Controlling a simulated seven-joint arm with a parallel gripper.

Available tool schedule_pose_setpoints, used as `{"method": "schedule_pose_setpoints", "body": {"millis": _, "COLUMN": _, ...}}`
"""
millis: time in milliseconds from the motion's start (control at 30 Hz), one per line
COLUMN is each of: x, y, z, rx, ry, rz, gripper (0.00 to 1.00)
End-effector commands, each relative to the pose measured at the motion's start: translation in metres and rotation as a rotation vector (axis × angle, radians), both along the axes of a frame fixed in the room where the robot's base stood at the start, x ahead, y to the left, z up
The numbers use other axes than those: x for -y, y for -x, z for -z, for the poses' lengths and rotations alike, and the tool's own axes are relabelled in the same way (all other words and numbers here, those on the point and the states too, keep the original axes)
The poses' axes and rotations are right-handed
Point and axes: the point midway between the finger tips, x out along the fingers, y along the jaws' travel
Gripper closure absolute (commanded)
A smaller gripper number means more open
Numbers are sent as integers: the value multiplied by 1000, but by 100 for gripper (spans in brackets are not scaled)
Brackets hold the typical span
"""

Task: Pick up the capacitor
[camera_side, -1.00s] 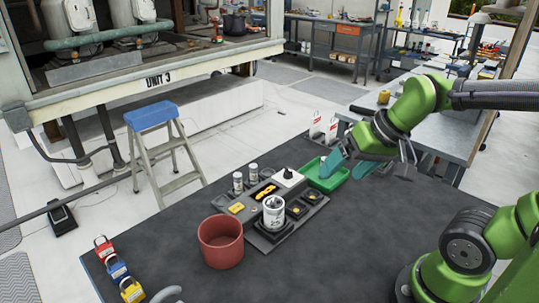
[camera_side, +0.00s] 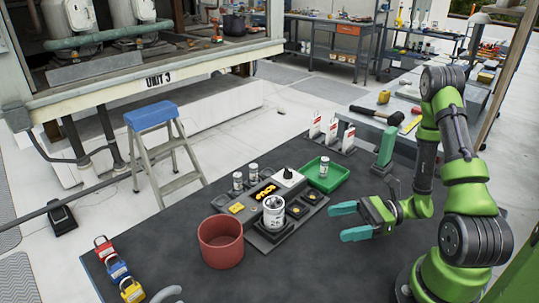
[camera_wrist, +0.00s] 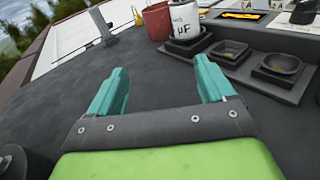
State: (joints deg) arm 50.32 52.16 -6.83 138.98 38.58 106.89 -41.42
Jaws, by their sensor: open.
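A large white capacitor can with black lettering (camera_side: 273,212) stands upright in a socket of the dark holder (camera_side: 262,241). It also shows at the top of the wrist view (camera_wrist: 184,20), cut off by the frame edge. Another small can (camera_side: 324,166) is in the green tray (camera_side: 341,180). My gripper (camera_side: 338,222) is open and empty to the right of the holder, its teal fingers pointing left. In the wrist view, bare mat lies between the fingertips (camera_wrist: 162,68).
A red bucket (camera_side: 221,243) stands just left of the large can. Padlocks (camera_side: 118,270) lie at the mat's left edge. White-and-red tags (camera_side: 331,132) stand behind the green tray. The dark mat (camera_side: 310,270) is clear in front of my gripper.

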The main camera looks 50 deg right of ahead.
Motion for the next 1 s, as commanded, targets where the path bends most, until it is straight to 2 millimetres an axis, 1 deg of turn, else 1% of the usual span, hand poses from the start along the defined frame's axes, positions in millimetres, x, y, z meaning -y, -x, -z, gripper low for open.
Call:
{"method": "schedule_pose_setpoints", "body": {"millis": 33, "x": 6, "y": -8, "z": -1, "rx": 20, "ry": -15, "rz": 57, "gripper": 18}}
{"method": "schedule_pose_setpoints", "body": {"millis": 100, "x": 15, "y": -18, "z": -7, "rx": 63, "ry": -8, "rz": 113, "gripper": 18}}
{"method": "schedule_pose_setpoints", "body": {"millis": 167, "x": 18, "y": -23, "z": -10, "rx": 87, "ry": -5, "rz": 140, "gripper": 18}}
{"method": "schedule_pose_setpoints", "body": {"millis": 233, "x": 14, "y": -27, "z": -11, "rx": 103, "ry": 0, "rz": 140, "gripper": 18}}
{"method": "schedule_pose_setpoints", "body": {"millis": 367, "x": -3, "y": -41, "z": -12, "rx": 105, "ry": 3, "rz": 132, "gripper": 18}}
{"method": "schedule_pose_setpoints", "body": {"millis": 600, "x": -41, "y": -78, "z": -11, "rx": 105, "ry": 4, "rz": 129, "gripper": 18}}
{"method": "schedule_pose_setpoints", "body": {"millis": 700, "x": -53, "y": -91, "z": -11, "rx": 106, "ry": 6, "rz": 131, "gripper": 18}}
{"method": "schedule_pose_setpoints", "body": {"millis": 800, "x": -61, "y": -100, "z": -11, "rx": 104, "ry": 5, "rz": 133, "gripper": 18}}
{"method": "schedule_pose_setpoints", "body": {"millis": 1000, "x": -70, "y": -109, "z": -11, "rx": 105, "ry": 4, "rz": 134, "gripper": 18}}
